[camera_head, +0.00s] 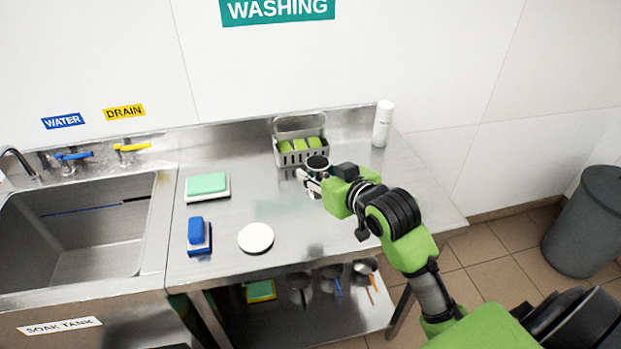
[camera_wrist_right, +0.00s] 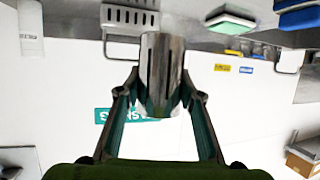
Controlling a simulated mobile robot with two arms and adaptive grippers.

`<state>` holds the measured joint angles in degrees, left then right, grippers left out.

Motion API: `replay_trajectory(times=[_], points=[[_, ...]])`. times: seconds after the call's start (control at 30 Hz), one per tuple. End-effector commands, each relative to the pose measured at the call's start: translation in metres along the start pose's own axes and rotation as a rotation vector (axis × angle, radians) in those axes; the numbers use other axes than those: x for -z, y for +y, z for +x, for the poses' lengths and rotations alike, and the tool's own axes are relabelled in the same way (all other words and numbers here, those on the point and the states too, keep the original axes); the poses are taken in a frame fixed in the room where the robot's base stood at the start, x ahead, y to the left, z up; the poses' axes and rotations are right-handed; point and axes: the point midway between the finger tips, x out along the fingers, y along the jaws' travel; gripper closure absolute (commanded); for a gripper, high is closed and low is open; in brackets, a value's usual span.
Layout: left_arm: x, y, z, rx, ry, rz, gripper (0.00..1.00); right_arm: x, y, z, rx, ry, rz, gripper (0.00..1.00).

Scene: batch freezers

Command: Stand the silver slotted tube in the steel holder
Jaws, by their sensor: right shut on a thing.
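The silver slotted tube (camera_wrist_right: 161,75) is between the fingers of my right gripper (camera_wrist_right: 158,100), which is shut on it. In the head view the tube (camera_head: 317,163) shows its open round top at my right gripper (camera_head: 312,180), above the steel table. The steel holder (camera_head: 300,143) is a slotted caddy at the back of the table, just behind the tube, with green things inside. It also shows in the right wrist view (camera_wrist_right: 130,17) at the top, apart from the tube. My left gripper is not in view.
A white bottle (camera_head: 383,123) stands right of the holder. A green-and-white sponge (camera_head: 207,184), a blue brush (camera_head: 197,233) and a white disc (camera_head: 256,238) lie on the table (camera_head: 300,220). The sink (camera_head: 90,240) is at the left.

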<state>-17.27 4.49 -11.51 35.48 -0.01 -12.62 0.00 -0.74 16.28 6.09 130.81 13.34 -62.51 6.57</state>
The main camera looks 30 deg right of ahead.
Motion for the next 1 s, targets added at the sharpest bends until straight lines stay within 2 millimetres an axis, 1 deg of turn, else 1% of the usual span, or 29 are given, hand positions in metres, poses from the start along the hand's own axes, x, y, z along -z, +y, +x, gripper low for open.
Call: replay_trajectory(times=[0.03,0.1,0.23,0.27,0.3,0.43,0.53,0.77,0.8,0.9,1.0], points=[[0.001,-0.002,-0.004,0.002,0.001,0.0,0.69,0.0,0.009,0.011,-0.003,-0.003,0.001,0.89],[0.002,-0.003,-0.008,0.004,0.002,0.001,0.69,-0.001,0.019,0.027,-0.002,-0.002,0.001,0.89],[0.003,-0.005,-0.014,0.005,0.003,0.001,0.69,-0.004,0.038,0.055,-0.002,-0.002,0.001,0.89],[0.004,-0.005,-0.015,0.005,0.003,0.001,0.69,-0.006,0.041,0.062,-0.001,-0.003,0.002,0.89],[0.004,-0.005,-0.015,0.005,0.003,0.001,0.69,-0.015,0.044,0.07,0.0,-0.005,0.003,0.89],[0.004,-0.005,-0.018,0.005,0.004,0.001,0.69,-0.03,0.055,0.093,0.0,-0.002,0.001,0.89],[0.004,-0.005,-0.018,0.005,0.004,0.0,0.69,-0.037,0.06,0.104,0.001,-0.001,0.002,0.89],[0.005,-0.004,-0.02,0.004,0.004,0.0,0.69,-0.047,0.068,0.118,0.001,0.0,0.001,0.89],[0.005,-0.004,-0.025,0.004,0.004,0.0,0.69,-0.054,0.066,0.119,0.002,-0.004,0.002,0.89],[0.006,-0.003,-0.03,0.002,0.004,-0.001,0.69,-0.067,0.067,0.124,0.001,-0.002,0.001,0.89],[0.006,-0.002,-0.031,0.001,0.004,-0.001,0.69,-0.073,0.067,0.127,0.001,0.001,0.001,0.89]])
